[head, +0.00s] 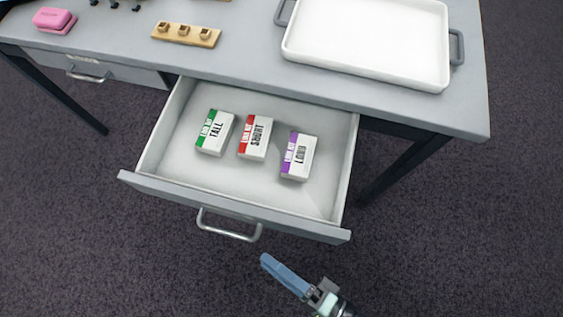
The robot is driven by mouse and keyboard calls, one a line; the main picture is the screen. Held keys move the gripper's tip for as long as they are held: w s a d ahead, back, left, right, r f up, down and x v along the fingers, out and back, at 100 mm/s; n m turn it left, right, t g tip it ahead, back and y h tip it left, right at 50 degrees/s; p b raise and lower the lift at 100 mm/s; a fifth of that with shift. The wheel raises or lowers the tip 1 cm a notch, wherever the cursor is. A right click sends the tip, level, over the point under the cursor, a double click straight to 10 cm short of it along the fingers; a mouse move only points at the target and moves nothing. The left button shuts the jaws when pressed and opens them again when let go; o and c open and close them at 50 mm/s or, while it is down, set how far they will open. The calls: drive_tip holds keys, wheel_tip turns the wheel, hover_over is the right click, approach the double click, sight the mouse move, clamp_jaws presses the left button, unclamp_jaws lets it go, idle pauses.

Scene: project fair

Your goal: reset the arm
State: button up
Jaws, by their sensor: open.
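My gripper (270,263) is at the bottom of the head view, in front of the open drawer and a little right of its handle. It is seen nearly edge-on, with blue fingers pointing up and left. It is open and holds nothing that I can see. It appears apart from the drawer and the boxes. Most of my arm is outside the frame.
An open drawer (225,182) juts from the grey table (240,50). It holds green TALL (215,132), red SHORT (255,137) and purple-striped (298,156) boxes. A white tray (368,30), wooden block (186,35) and pink item (54,20) stand above. Floor right is clear.

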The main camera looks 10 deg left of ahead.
drive_tip(key=shift+v, duration=0.95)
drive_tip(key=shift+r, duration=0.1)
